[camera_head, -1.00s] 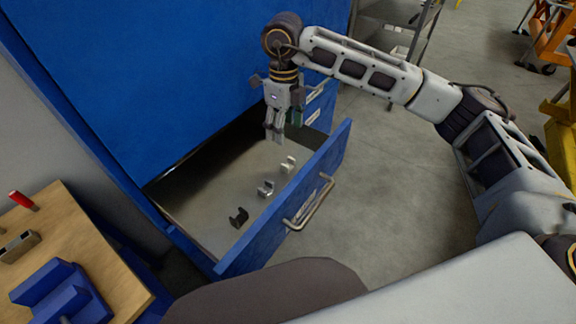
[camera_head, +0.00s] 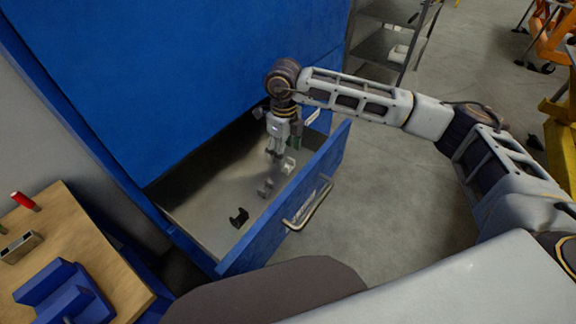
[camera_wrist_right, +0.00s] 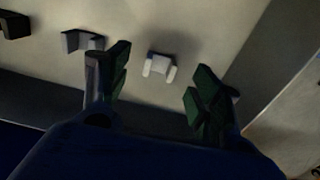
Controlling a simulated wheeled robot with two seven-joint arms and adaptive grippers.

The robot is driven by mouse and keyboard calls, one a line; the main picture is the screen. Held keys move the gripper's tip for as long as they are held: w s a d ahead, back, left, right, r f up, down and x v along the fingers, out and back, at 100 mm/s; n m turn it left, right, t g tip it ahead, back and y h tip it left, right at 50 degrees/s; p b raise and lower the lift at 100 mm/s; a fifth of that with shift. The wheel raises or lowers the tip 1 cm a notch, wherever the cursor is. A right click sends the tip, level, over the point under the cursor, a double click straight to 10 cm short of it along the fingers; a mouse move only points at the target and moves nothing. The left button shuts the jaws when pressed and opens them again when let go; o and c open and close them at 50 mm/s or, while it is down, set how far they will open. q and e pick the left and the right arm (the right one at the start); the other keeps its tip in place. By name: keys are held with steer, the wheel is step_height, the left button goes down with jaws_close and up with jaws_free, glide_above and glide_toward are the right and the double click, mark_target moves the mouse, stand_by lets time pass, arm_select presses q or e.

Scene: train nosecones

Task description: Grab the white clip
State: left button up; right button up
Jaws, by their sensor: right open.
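The white clip (camera_head: 288,165) lies in the open blue drawer, the farthest of three clips in a row. My right gripper (camera_head: 279,152) hangs over it, pointing down into the drawer. In the right wrist view the white clip (camera_wrist_right: 159,66) lies ahead of and between the two green-padded fingers of my right gripper (camera_wrist_right: 158,90), which are open and empty. The fingers look apart from the clip. My left gripper is not in view.
A grey clip (camera_head: 265,187) and a black clip (camera_head: 239,217) lie nearer in the drawer (camera_head: 262,243). The drawer front with its handle (camera_head: 307,205) borders the clips on the right. A wooden bench (camera_head: 103,262) stands at lower left.

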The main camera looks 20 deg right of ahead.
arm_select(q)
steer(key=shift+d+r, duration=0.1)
arm_select(e)
steer(key=shift+f, duration=0.15)
steer(key=shift+d+f, duration=0.1)
steer(key=shift+f, duration=0.55)
step_height(320, 180, down, 3)
steer(key=shift+r+p, duration=0.15)
steer(key=shift+p, duration=0.45)
steer(key=shift+f, duration=0.45)
steer(key=shift+c, duration=0.7)
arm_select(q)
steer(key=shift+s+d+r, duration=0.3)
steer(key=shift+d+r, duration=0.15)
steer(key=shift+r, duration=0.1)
arm_select(e)
steer(key=c, duration=0.7)
